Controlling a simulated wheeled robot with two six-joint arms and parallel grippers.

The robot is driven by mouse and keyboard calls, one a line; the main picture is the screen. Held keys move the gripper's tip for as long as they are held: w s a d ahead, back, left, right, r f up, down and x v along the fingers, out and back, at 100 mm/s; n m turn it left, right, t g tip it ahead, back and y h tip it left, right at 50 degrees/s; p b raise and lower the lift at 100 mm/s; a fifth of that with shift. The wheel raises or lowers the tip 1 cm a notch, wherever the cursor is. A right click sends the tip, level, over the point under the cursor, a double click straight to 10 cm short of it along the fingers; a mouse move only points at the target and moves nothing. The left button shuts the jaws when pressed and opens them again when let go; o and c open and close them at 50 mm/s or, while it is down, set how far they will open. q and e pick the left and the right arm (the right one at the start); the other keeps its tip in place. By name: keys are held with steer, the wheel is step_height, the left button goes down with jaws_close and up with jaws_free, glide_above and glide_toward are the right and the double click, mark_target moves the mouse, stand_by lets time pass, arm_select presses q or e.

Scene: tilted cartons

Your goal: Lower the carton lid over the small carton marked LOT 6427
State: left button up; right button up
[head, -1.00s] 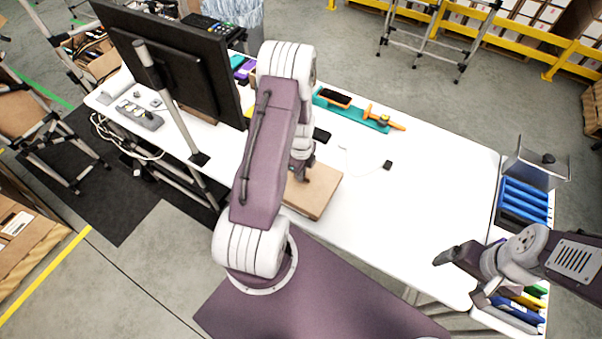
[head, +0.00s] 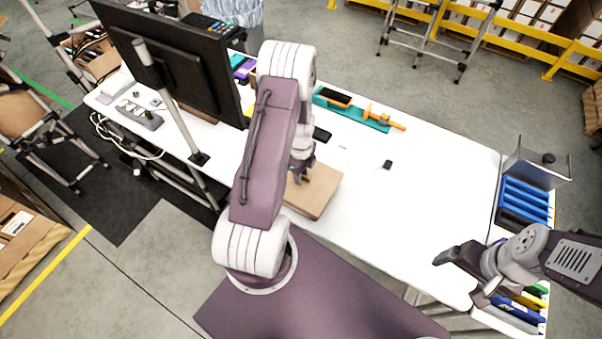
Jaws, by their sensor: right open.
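A brown cardboard carton piece (head: 320,190) sits at the near edge of the white table, partly behind my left arm. I cannot tell whether it is the lid alone or the lid over a carton, and no LOT 6427 marking is readable. My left gripper (head: 299,176) is at its left side, over or against the cardboard. My arm hides much of it, so its jaw state and any grip are unclear. My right gripper (head: 460,278) is open and empty near the table's right front corner, well away from the cardboard.
The white table (head: 430,190) is mostly clear to the right of the cardboard. A teal tray (head: 352,112) with an orange-handled tool lies behind. A monitor (head: 180,65) stands at left. A blue-slotted rack (head: 524,200) stands at right, above bright folders.

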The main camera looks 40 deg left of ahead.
arm_select(q)
step_height(320, 180, up, 9)
steer(key=shift+b, duration=0.95)
step_height(320, 180, up, 7)
steer(key=p, duration=0.6)
